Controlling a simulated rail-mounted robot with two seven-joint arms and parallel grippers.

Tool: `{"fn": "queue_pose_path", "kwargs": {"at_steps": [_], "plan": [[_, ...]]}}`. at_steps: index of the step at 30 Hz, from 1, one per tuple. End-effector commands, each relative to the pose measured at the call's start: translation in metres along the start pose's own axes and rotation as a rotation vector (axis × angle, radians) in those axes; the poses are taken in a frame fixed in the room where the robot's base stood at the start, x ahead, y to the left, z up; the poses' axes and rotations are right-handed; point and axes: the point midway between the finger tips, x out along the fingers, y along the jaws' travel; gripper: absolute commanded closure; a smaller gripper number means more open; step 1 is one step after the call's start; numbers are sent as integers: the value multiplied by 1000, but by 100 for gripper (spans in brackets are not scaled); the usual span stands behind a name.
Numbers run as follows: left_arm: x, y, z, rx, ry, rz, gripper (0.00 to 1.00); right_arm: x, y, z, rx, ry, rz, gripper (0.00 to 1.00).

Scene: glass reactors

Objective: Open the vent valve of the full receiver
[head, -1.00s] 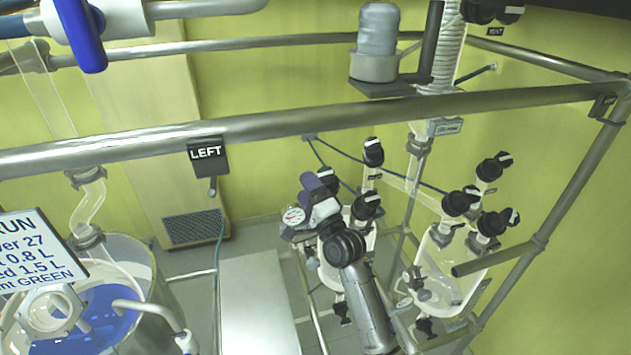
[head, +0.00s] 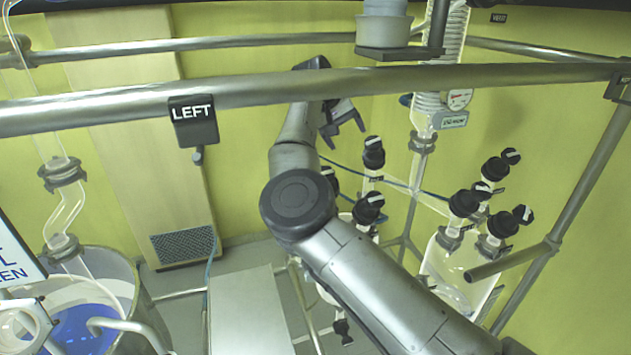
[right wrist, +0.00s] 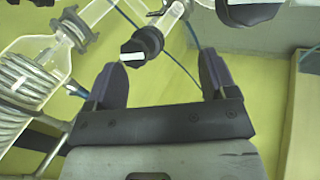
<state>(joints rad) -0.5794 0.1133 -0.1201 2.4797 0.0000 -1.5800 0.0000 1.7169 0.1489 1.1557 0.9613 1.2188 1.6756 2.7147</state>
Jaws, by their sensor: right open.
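Two receiver groups stand below the rail. The right glass receiver (head: 440,262) carries several black valve knobs with white marks, such as one at its top left (head: 463,203). The left receiver is mostly hidden behind my right arm; black knobs show above it, an upper one (head: 373,150) and a lower one (head: 369,207). I cannot tell which receiver is full. My right gripper (head: 345,122) is open and empty, above and left of the upper knob. In the right wrist view a black knob (right wrist: 142,47) lies beyond the open fingers, not between them. My left gripper is out of view.
A horizontal steel rail with a LEFT sign (head: 193,120) crosses in front of the gripper. A coiled glass condenser (head: 440,85) stands to its right. A vessel with blue liquid (head: 85,325) is at lower left. A thin blue hose runs behind the knobs.

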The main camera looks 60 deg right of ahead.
Motion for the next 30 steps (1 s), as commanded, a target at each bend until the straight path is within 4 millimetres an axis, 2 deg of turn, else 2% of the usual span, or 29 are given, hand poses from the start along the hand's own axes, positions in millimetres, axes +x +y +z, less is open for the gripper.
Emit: {"fn": "queue_pose_path", "kwargs": {"at_steps": [3, 6, 9, 12, 17, 30], "plan": [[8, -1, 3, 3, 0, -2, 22, -30, -18, 10, 59, -61, -195, 22], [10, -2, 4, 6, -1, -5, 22, -50, -26, 18, 84, -106, -294, 22], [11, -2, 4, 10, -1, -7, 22, -63, -31, 23, 95, -137, -348, 22], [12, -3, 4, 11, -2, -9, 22, -64, -34, 26, 100, -151, -369, 22], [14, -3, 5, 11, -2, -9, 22, -46, -42, 29, 102, -156, -372, 22], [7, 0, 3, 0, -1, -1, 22, 26, -69, 39, 100, -154, -369, 22]]}}
